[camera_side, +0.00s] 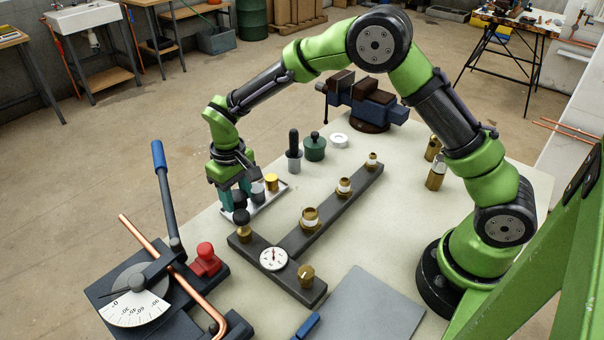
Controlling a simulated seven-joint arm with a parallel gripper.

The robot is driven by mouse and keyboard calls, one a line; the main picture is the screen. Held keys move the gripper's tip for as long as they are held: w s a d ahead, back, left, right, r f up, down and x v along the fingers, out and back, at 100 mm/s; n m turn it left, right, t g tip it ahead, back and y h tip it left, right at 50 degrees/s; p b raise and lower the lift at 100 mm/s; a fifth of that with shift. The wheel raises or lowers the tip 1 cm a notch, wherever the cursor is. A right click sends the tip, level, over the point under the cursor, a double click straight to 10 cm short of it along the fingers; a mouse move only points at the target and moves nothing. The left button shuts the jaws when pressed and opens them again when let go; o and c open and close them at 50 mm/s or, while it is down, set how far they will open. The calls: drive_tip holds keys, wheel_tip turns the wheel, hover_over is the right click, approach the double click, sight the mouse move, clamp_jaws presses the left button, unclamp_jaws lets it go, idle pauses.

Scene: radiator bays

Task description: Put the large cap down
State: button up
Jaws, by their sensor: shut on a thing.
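My gripper (234,190) points down with teal fingers, at the left end of a small white tray (267,207). It is shut on a dark cap (239,200), which shows only partly between the fingers. I take this to be the large cap. I cannot tell whether its underside touches the tray. A grey cap (257,194) and a yellow cap (271,182) stand in the tray to the right of my gripper. Just in front, a dark round knob (241,216) sits above a brass fitting (244,234) at the left end of a dark manifold (334,205).
The manifold carries several brass fittings and a round gauge (273,259). A pipe bender (140,290) with a copper pipe stands front left. Behind the tray are a black-topped bottle (294,155), a green jar (314,148) and a white ring (338,140). A vise (370,105) stands farther back.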

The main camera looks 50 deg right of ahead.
drive_tip(key=shift+f, duration=0.3)
drive_tip(key=shift+f, duration=0.1)
drive_tip(key=shift+f, duration=0.4)
drive_tip(key=shift+f, duration=0.1)
drive_tip(key=o, duration=0.9)
drive_tip(key=shift+o, duration=0.2)
